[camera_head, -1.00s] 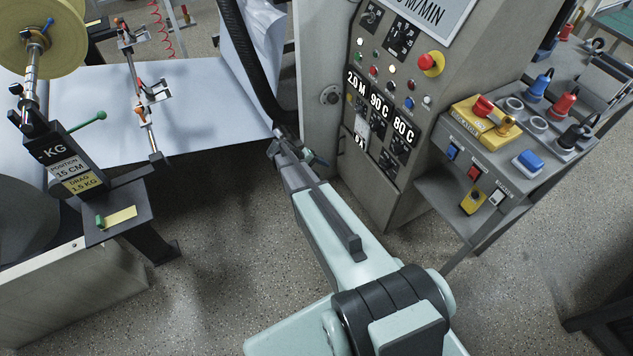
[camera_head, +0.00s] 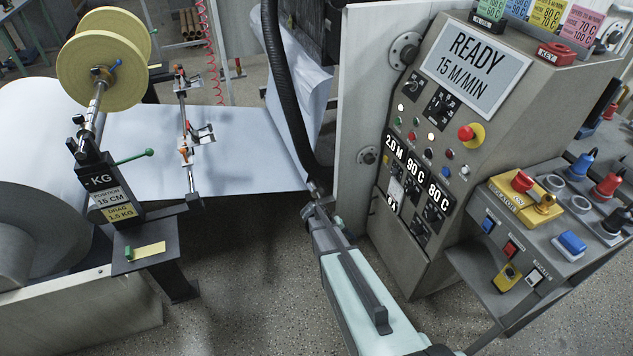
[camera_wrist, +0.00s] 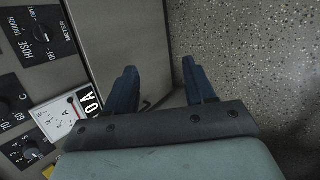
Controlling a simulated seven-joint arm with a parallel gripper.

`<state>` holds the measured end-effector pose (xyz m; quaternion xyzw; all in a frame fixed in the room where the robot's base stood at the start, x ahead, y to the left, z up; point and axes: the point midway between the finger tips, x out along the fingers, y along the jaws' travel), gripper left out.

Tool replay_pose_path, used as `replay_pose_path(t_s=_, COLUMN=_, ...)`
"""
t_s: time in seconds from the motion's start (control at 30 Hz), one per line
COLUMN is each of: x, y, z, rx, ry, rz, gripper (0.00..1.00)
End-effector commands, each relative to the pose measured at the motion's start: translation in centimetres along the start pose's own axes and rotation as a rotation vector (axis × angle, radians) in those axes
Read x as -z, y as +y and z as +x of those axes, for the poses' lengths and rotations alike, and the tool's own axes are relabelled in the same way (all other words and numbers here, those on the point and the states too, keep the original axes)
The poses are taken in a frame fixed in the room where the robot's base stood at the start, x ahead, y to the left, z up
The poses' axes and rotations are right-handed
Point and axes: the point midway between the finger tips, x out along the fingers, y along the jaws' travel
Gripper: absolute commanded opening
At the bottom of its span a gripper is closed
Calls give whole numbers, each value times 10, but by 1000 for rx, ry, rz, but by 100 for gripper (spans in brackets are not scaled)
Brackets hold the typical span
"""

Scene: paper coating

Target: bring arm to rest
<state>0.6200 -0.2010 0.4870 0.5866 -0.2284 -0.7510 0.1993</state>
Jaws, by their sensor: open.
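My gripper (camera_wrist: 164,88) shows in the wrist view with its two blue fingers apart and nothing between them. In the head view my pale green arm (camera_head: 368,300) reaches up from the bottom, and its dark far end is in front of the lower left of the control cabinet (camera_head: 410,262). The gripper fingers are small and partly hidden there. In the wrist view the cabinet's knobs and an ammeter (camera_wrist: 60,112) lie left of the fingers, and speckled floor (camera_wrist: 250,50) lies to the right. I see no contact between fingers and cabinet.
The cabinet's display (camera_head: 474,66) reads READY 15 M/MIN. A side console (camera_head: 500,272) with plugs and switches stands right. A white paper web (camera_head: 240,150), a yellow roll (camera_head: 88,78) and a black scale post (camera_head: 100,185) stand left. A black hose (camera_head: 285,90) hangs above my arm.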

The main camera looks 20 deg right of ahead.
Motion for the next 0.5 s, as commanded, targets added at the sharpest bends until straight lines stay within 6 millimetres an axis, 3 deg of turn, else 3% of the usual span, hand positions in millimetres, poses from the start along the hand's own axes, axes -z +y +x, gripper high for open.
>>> replay_pose_path(t_s=0.23, x=1, y=0, z=0, rx=1, ry=3, rz=-28, gripper=54)
replay_pose_path(t_s=0.33, x=0, y=-11, z=-1, rx=56, ry=4, rz=-47, gripper=54)
replay_pose_path(t_s=0.5, x=-28, y=-39, z=-12, rx=216, ry=4, rz=-51, gripper=54)
